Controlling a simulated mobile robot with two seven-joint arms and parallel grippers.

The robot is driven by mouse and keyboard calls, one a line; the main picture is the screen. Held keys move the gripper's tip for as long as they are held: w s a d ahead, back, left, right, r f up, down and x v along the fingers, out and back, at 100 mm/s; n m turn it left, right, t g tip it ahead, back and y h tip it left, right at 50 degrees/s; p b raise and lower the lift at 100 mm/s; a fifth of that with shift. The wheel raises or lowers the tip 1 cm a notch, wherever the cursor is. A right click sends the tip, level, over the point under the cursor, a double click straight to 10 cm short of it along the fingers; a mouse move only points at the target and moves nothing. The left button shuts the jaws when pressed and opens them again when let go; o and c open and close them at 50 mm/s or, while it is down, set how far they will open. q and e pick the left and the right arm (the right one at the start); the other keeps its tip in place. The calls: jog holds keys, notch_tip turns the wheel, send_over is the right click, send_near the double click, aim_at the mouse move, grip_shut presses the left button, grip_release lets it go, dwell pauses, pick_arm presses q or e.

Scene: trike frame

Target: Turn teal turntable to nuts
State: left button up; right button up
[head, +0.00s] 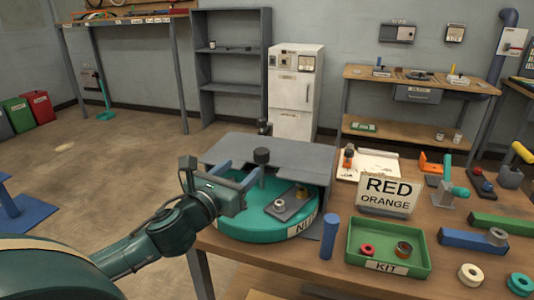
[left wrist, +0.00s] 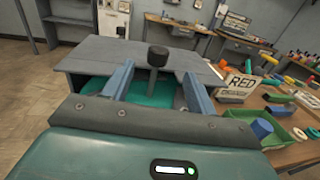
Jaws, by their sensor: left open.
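The teal turntable (head: 240,222) sits on the wooden table under a grey cover (head: 290,152). Its open front shows a grey plate (head: 288,210) with small round metal parts. A label beginning "NU" (head: 302,225) is on its front rim, partly cut off by the cover's side. A post with a black knob (head: 261,156) stands up from the turntable; it also shows in the left wrist view (left wrist: 157,55). My left gripper (head: 238,172) is open at the post, its fingers (left wrist: 157,82) on either side in the wrist view. Contact cannot be told. My right gripper is out of view.
A blue cylinder (head: 328,238) stands right of the turntable, beside a green KIT tray (head: 415,262) holding small parts. A "RED ORANGE" sign (head: 387,196) stands behind the tray. Tools and coloured bars crowd the table's right side. Open floor (head: 110,150) lies left.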

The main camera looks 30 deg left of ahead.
pick_arm(q)
send_over(262, 177)
jog(key=w, duration=0.2)
jog(key=shift+w+a, duration=0.2)
jog(key=shift+a, duration=0.1)
jog(key=shift+c, duration=0.6)
grip_shut()
